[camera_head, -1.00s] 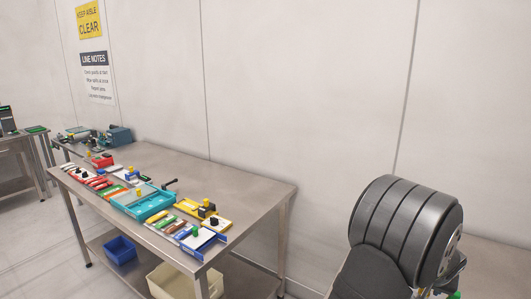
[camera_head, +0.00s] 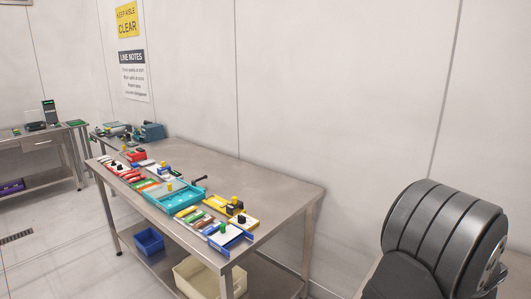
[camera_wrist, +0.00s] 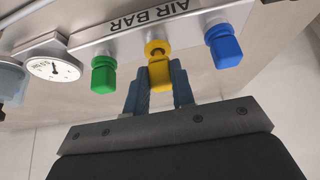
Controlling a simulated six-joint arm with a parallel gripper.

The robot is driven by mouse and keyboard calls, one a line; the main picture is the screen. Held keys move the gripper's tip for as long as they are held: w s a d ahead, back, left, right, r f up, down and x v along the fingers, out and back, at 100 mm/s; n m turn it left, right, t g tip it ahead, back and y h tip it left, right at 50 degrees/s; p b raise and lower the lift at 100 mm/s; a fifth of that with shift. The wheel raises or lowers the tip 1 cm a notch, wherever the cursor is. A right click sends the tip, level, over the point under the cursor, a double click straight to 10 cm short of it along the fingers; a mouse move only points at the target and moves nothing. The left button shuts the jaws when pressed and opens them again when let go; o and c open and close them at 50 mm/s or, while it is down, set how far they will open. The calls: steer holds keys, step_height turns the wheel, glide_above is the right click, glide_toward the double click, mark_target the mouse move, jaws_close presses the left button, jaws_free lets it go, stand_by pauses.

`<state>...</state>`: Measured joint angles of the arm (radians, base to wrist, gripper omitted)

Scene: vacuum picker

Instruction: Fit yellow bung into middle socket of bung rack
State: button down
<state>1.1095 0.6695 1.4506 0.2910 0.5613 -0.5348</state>
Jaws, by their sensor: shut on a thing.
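In the wrist view, the blue-grey fingers of my gripper (camera_wrist: 160,92) are shut on a yellow bung (camera_wrist: 160,74). The bung is at the middle yellow fitting (camera_wrist: 155,46) of a pale bar marked AIR BAR (camera_wrist: 110,40). A darker brassy neck shows between bung and fitting; I cannot tell whether the bung is fully seated. A green bung (camera_wrist: 103,78) is to its left and a blue bung (camera_wrist: 224,50) to its right, both apart from the fingers. My gripper is out of the head view.
A round gauge (camera_wrist: 52,68) is left of the bar in the wrist view. In the head view, a steel table (camera_head: 275,180) holds a teal tray (camera_head: 185,203), a blue tray (camera_head: 232,244) and several small coloured parts. Bins (camera_head: 195,272) stand below.

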steer(key=shift+r, duration=1.9)
steer(key=w+a+r, duration=0.1)
steer(key=w+a, duration=0.1)
steer(key=a, duration=0.8)
steer(key=w+a+r, duration=0.1)
steer(key=w+a, duration=0.1)
steer(key=a, duration=0.8)
steer(key=f, duration=0.5)
steer(key=shift+w+d+f, duration=0.1)
steer(key=shift+d+f, duration=0.2)
steer(key=shift+d, duration=0.1)
steer(key=shift+f, duration=0.35)
